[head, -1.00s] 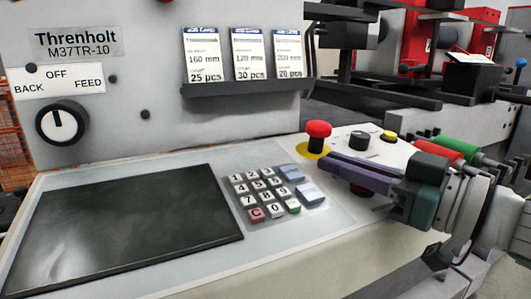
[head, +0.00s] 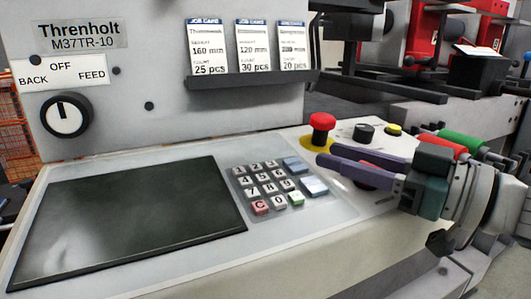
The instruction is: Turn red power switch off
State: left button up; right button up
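My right gripper (head: 326,154) comes in from the right over the sloped control panel, its two purple fingers apart. A red part (head: 371,164), probably the red power switch, shows between the fingers, and a dark part shows just below them. The fingers hide most of it, so its position cannot be told, nor whether the fingers touch it. A red mushroom button (head: 322,122) on a yellow ring stands just behind the fingertips. My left gripper is not in view.
A black knob (head: 364,133) and a yellow button (head: 394,129) sit behind the gripper. A keypad (head: 268,188) and dark screen (head: 130,215) lie to the left. A selector dial (head: 66,116) is on the upright panel. Red and green rollers (head: 460,141) stand at right.

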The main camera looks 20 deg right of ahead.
jog(key=shift+o, duration=0.4)
jog(key=shift+s+d, duration=0.2)
jog(key=shift+s, duration=0.05)
jog(key=p+v, duration=0.1)
jog(key=v, duration=0.8)
jog(key=shift+s, duration=0.15)
jog(key=shift+s+d, duration=0.1)
